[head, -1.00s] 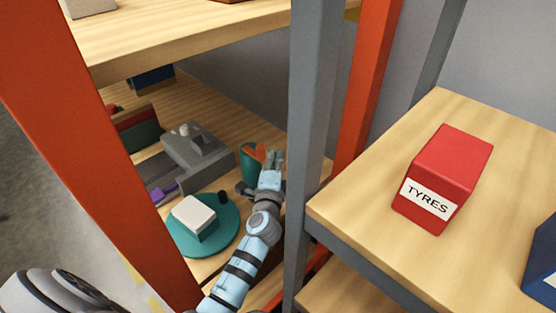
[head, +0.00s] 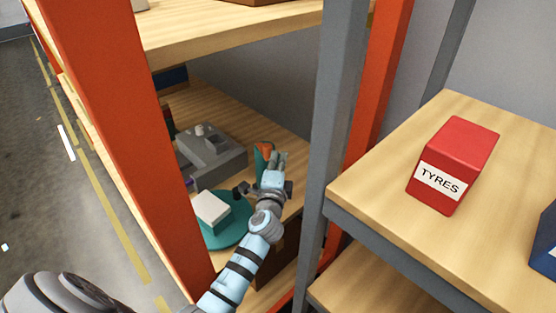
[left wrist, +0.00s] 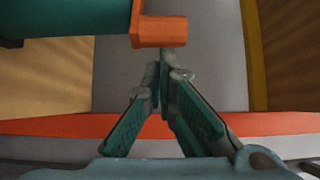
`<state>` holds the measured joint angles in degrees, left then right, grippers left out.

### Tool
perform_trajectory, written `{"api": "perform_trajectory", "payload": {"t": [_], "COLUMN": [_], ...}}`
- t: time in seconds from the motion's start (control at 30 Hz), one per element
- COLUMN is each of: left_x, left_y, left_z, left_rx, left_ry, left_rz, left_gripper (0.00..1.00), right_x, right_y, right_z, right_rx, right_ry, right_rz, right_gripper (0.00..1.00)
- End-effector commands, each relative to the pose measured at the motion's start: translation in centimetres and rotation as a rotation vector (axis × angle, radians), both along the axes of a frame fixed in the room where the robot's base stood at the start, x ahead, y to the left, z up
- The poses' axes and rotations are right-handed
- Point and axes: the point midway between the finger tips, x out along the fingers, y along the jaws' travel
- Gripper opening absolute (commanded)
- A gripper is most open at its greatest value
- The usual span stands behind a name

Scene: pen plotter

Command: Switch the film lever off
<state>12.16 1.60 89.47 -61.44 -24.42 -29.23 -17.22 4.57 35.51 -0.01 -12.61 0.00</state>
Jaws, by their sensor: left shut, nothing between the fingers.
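An orange block (head: 266,149), which looks like the film lever, sits on a dark teal body (head: 258,165) on the middle shelf. In the left wrist view the orange block (left wrist: 160,31) sticks out from the teal body (left wrist: 65,18) at the top. My left gripper (head: 279,157) is just right of the orange block in the head view. In the left wrist view my left gripper (left wrist: 166,58) is shut and empty, its tips just below the block; I cannot tell whether they touch. My right gripper is not in view.
A grey machine (head: 225,162) stands behind the teal round plate (head: 233,233), which bears a white block (head: 211,208). A grey post (head: 335,130) stands close right of my left arm. An orange post (head: 110,120) is at left. A red TYRES box (head: 462,150) sits on the right shelf.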

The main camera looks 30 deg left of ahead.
Motion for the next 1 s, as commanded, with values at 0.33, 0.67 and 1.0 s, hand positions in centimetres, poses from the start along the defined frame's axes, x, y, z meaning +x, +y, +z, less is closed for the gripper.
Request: {"api": "perform_trajectory", "payload": {"t": [0.33, 0.67, 1.0], "left_x": [-1.3, -1.9, -1.8], "left_y": [0.9, 1.9, 1.7], "left_z": [0.1, 0.1, 0.0], "left_rx": [0.001, 0.001, 0.0], "left_ry": [0.0, 0.0, 0.0], "left_rz": [-0.012, -0.006, -0.009], "left_gripper": [0.0, 0.0, 0.0], "right_x": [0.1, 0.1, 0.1], "right_y": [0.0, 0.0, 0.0], "right_z": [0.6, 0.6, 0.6], "right_rx": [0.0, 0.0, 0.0], "right_ry": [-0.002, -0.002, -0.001], "right_rz": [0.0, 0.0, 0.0], "right_gripper": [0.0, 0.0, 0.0]}}
